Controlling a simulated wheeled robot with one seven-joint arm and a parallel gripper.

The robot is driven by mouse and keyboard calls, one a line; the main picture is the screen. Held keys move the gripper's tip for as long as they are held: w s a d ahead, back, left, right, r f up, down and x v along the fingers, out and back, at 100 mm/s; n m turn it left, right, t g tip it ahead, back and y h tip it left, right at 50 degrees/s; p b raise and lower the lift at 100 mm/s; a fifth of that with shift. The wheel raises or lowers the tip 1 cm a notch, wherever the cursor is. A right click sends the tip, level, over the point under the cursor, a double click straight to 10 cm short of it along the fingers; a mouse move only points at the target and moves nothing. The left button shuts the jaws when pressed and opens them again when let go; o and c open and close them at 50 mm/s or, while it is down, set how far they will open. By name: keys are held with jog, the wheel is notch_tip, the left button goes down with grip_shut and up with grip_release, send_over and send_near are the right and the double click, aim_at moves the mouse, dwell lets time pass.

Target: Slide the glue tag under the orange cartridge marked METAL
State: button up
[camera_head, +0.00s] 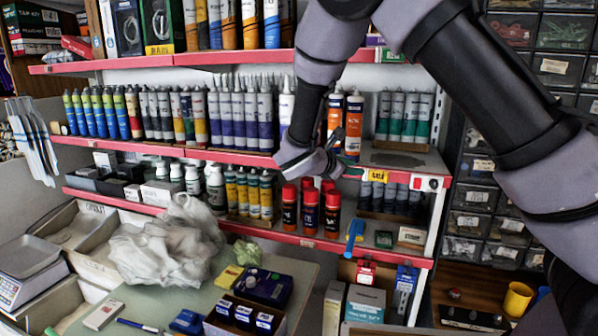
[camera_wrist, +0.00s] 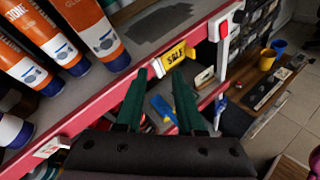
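Orange cartridges with white lower labels stand on the middle shelf; one (camera_head: 353,128) shows in the head view and one (camera_wrist: 88,32) in the wrist view. I cannot read METAL on any of them. A yellow tag marked SALE (camera_wrist: 177,50) sits on the red shelf rail, also in the head view (camera_head: 378,176). A red-and-white tag (camera_head: 425,183) is on the rail farther right. I cannot tell which is the glue tag. My gripper (camera_wrist: 166,70) is open, its green fingers in front of the rail just below the yellow tag. No tag is visibly held.
The red rail (camera_wrist: 90,112) runs along the shelf front. Red-capped cans (camera_head: 332,214) stand on the shelf below, with a blue-handled tool (camera_head: 354,236) nearby. Bare grey shelf top (camera_head: 405,158) lies right of the orange cartridges. Drawer cabinets (camera_head: 476,196) stand at the right.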

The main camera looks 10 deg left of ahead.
jog(key=s+a+f+n+t+y, duration=0.25)
jog(key=a+n, duration=0.25)
jog(key=a, duration=0.4)
jog(key=s+a+f+n+t+y, duration=0.1)
jog(key=a+f+n+t+y, duration=0.25)
jog(key=a, duration=0.55)
jog(key=w+d+r+n, duration=0.1)
jog(key=w+n, duration=0.1)
jog(key=w, duration=0.8)
jog(key=shift+w+d+r, duration=0.15)
jog(key=shift+w+d, duration=0.05)
jog(key=shift+w, duration=0.2)
grip_shut()
